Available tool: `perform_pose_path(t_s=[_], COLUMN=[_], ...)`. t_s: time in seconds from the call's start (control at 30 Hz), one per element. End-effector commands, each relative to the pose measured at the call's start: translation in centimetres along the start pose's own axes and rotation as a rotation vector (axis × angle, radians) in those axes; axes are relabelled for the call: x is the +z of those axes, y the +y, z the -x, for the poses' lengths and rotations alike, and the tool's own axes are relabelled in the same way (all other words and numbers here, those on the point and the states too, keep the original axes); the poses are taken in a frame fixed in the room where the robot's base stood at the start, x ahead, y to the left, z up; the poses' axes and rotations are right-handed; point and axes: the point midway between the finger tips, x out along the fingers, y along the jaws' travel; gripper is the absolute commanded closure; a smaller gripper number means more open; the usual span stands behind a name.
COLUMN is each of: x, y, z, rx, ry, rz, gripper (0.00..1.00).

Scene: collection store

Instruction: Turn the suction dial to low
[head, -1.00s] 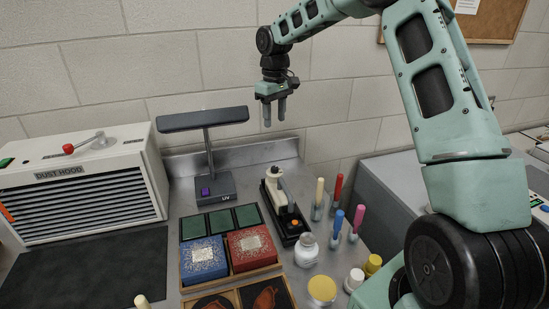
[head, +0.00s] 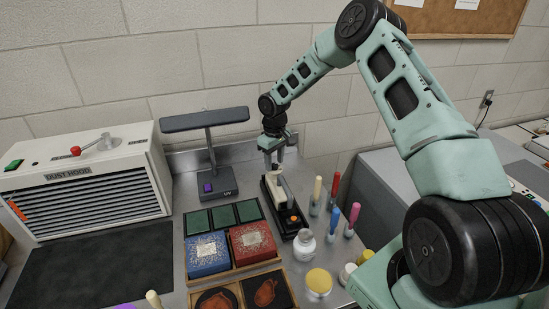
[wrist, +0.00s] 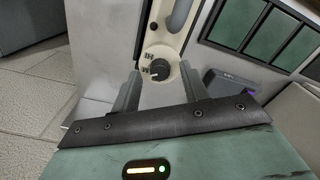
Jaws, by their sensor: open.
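The suction dial (wrist: 160,69) is a small black round knob on the cream end of the suction unit in the wrist view. Small dark labels sit to its left, too small to read surely, and I cannot tell its setting. In the head view the cream unit (head: 285,195) stands on a black base, and its dial is hidden. My gripper (head: 274,163) is open and points down over the back end of the unit. In the wrist view the fingers (wrist: 159,76) stand either side of the dial with gaps; contact is not visible.
A UV lamp (head: 208,135) stands close left of my gripper. Colored-handled tools (head: 335,190) and a white bottle (head: 304,246) stand to the right and front. A wooden tray (head: 276,263) holds blue and red boxes. The dust hood (head: 75,175) is at far left.

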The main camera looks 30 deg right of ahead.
Motion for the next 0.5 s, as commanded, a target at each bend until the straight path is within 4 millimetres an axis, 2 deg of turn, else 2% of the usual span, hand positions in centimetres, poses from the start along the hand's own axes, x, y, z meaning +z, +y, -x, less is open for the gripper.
perform_pose_path(t_s=[0.37, 0.47, 0.5], x=[0.00, 0.00, 0.00], y=[0.01, 0.01, 0.01], z=[-0.63, -0.61, -0.61], rx=[0.001, 0.001, 0.001], ry=[0.001, 0.001, 0.001], rz=[0.000, 0.000, 0.000], gripper=[0.56, 0.81, 0.92])
